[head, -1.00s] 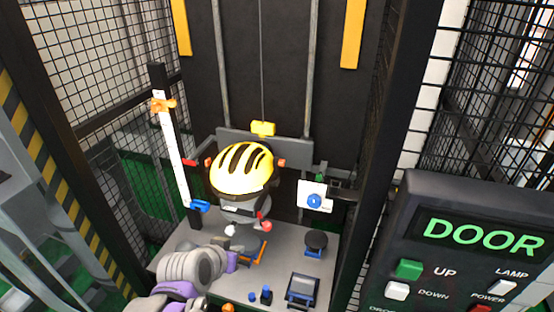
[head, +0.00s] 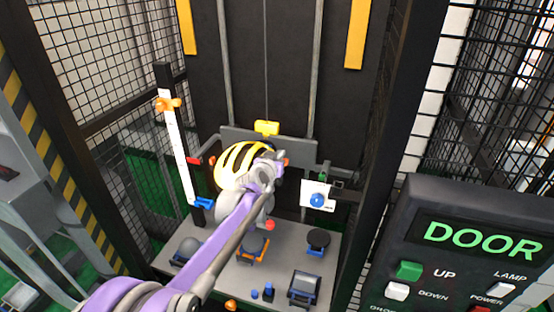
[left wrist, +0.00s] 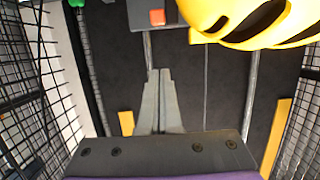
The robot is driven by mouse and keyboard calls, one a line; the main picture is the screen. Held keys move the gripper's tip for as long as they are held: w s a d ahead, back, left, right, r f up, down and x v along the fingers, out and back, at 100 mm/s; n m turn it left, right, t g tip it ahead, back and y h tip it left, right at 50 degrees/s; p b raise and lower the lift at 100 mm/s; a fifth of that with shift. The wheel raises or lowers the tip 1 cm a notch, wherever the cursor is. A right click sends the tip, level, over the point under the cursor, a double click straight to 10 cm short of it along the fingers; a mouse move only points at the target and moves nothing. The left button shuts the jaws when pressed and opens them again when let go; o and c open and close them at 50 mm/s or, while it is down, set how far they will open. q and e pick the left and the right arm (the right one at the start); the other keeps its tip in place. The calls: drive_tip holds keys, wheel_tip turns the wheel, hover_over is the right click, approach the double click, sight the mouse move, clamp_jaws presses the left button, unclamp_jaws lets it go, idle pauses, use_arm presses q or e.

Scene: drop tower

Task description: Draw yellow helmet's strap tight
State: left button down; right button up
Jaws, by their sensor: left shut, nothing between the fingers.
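The yellow helmet (head: 232,168) with black vents sits on its mount in the middle of the tower, partly covered by my left arm. It fills the upper right of the left wrist view (left wrist: 225,14). My left gripper (head: 268,165) is in front of the helmet's right side in the head view. In the left wrist view its two fingers (left wrist: 160,75) are together and empty, apart from the helmet in the picture. A red ball (head: 269,225) shows below the helmet; I cannot tell whether it belongs to the strap. The strap cannot be made out. My right gripper is not in view.
The grey base plate (head: 225,272) carries dark round blocks and small blue parts. A white scale with orange and blue clips (head: 180,150) stands left; a white plate with a blue knob (head: 317,199) is right. A DOOR control box (head: 470,250) fills the lower right. Mesh walls flank the tower.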

use_arm(q)
drive_tip(key=w+d+f, duration=0.1)
drive_tip(key=w+f, duration=0.3)
drive_tip(key=f, duration=0.1)
drive_tip(key=shift+w+d+f, duration=0.15)
drive_tip(key=shift+w, duration=0.25)
drive_tip(key=shift+f, duration=0.1)
wheel_tip(320, 180, down, 4)
drive_tip(key=shift+r, duration=0.2)
